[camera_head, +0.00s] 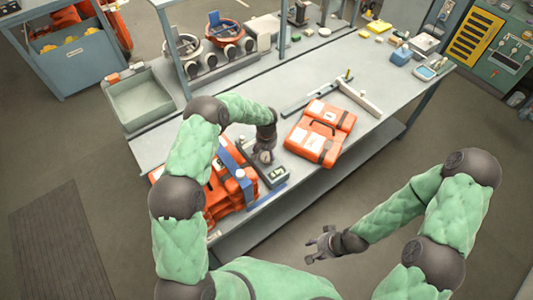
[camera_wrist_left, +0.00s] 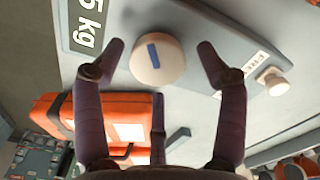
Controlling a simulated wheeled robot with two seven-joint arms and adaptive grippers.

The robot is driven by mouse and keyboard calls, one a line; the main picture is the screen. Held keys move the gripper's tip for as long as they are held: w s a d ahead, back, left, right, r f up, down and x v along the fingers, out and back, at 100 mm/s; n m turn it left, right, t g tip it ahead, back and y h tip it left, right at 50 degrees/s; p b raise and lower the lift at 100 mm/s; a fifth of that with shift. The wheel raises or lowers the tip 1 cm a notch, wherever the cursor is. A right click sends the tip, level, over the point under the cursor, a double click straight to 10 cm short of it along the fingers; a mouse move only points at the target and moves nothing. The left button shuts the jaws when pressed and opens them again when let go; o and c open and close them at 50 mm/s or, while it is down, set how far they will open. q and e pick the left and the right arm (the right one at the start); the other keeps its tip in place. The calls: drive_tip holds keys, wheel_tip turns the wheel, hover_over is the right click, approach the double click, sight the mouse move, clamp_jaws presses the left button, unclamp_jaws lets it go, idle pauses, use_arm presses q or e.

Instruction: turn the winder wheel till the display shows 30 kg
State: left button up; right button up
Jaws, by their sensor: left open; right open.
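The winder wheel (camera_wrist_left: 157,62), a round cream disc with a blue mark, lies between the spread fingers of my left gripper (camera_wrist_left: 160,48) in the left wrist view; I see gaps on both sides. The dark display (camera_wrist_left: 88,22) there reads "5 kg", and any digit before the 5 is cut off by the frame edge. In the head view my left gripper (camera_head: 263,157) is over the grey device beside the small display (camera_head: 278,172) and hides the wheel. My right gripper (camera_head: 323,243) is open and empty, off the bench's front edge.
A grey tray (camera_head: 140,100) stands at the left. A small cream knob (camera_wrist_left: 276,83) is on the device. The floor around my right gripper is clear.

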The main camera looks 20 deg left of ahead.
use_arm(q)
drive_tip(key=shift+f, duration=0.1)
drive_tip(key=c, duration=1.1)
